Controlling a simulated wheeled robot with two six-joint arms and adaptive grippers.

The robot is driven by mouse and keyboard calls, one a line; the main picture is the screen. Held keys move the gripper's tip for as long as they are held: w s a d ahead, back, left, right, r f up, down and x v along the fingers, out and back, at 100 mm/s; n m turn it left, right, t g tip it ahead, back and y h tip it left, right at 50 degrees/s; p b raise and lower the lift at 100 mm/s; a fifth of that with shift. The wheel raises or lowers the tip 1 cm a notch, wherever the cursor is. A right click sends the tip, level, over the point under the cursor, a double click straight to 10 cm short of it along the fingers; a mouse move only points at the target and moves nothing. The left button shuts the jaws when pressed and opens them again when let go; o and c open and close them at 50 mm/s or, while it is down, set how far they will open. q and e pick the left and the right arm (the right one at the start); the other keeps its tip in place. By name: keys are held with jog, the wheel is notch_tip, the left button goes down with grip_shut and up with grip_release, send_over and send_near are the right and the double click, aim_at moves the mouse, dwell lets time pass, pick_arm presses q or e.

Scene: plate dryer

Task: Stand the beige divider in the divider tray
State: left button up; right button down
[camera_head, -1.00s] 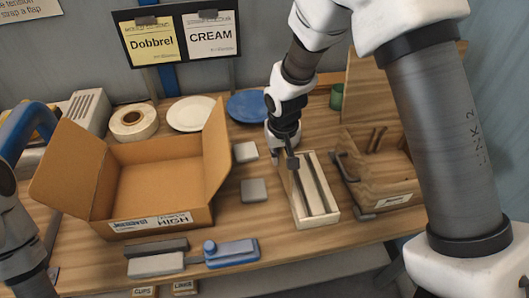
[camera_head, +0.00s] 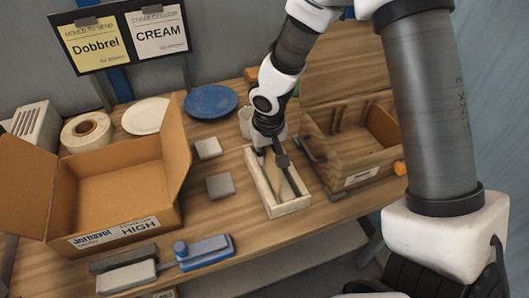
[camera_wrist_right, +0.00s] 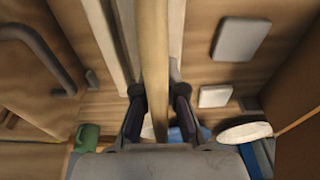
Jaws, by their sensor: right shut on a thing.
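The divider tray (camera_head: 267,195) is a pale, long, narrow wooden tray on the bench, right of the cardboard box. My right gripper (camera_head: 272,158) points down at the tray's far end. It is shut on the beige divider (camera_wrist_right: 153,60), a long thin strip running between the fingers in the right wrist view. In the head view the divider (camera_head: 288,182) shows partly, over the tray's inside. The tray's pale walls (camera_wrist_right: 104,35) lie beside the strip in the wrist view. I cannot tell whether the divider touches the tray floor. My left gripper is out of view.
An open cardboard box (camera_head: 120,222) stands left. Two grey blocks (camera_head: 208,148) (camera_head: 220,186) lie between it and the tray. A wooden crate (camera_head: 355,160) with a dark handle stands close on the right. A blue plate (camera_head: 210,101) lies behind. A blue-handled tool (camera_head: 205,252) lies in front.

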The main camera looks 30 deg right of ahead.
jog(key=shift+f+b, duration=1.35)
jog(key=shift+f, duration=0.45)
jog(key=c, duration=1.2)
grip_release()
jog(key=r, duration=0.4)
jog(key=s+r, duration=0.1)
jog(key=r, duration=0.3)
jog(key=s+r, duration=0.1)
jog(key=r, duration=0.3)
jog(key=shift+a, duration=0.25)
jog(key=shift+w, duration=0.1)
